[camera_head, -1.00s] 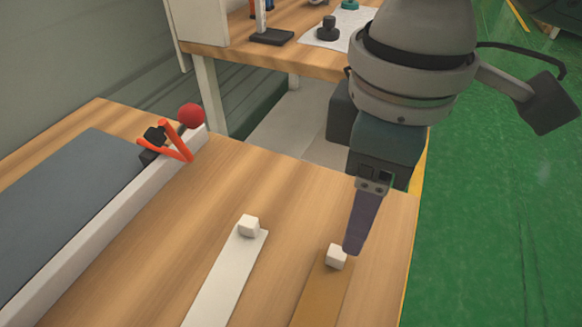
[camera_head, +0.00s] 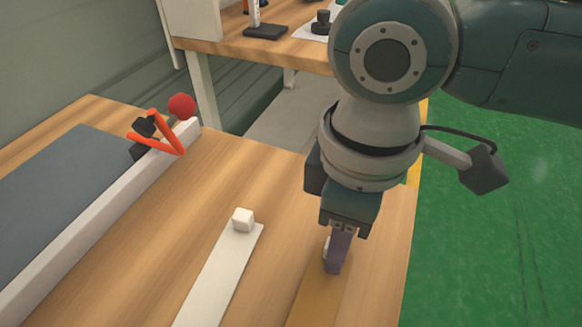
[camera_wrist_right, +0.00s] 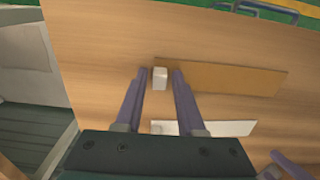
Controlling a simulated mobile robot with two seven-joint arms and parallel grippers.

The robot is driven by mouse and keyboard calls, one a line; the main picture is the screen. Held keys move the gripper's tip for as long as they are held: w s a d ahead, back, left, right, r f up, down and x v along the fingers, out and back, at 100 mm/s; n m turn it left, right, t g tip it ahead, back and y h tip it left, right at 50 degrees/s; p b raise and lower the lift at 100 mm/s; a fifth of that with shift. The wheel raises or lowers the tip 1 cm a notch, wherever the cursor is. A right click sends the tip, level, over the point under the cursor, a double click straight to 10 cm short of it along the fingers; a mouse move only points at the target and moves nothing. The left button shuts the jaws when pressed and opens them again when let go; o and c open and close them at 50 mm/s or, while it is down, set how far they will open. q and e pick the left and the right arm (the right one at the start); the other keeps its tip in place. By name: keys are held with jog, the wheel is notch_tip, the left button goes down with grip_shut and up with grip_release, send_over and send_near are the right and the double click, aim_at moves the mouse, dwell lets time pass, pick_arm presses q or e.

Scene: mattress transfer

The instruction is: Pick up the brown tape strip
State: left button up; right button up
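The brown tape strip (camera_head: 318,300) lies flat on the wooden table near its right edge. It also shows in the right wrist view (camera_wrist_right: 225,78). A small white cube (camera_wrist_right: 160,78) sits at its far end; in the head view it is mostly hidden behind a finger. My right gripper (camera_head: 335,262) points down at this end. In the right wrist view its two purple fingers (camera_wrist_right: 159,75) stand apart on either side of the cube, with gaps visible. A purple finger-like part (camera_wrist_right: 290,164) at the lower right seems to be my left gripper; its opening is unclear.
A white strip (camera_head: 222,275) with a white cube (camera_head: 243,219) lies to the left. Farther left are a grey mattress (camera_head: 65,200), a pale rail (camera_head: 95,225), an orange clip (camera_head: 165,137) and a red ball (camera_head: 182,105). Another table stands behind.

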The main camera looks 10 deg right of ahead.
grip_shut()
jog(key=shift+r, duration=0.1)
dwell(0.3)
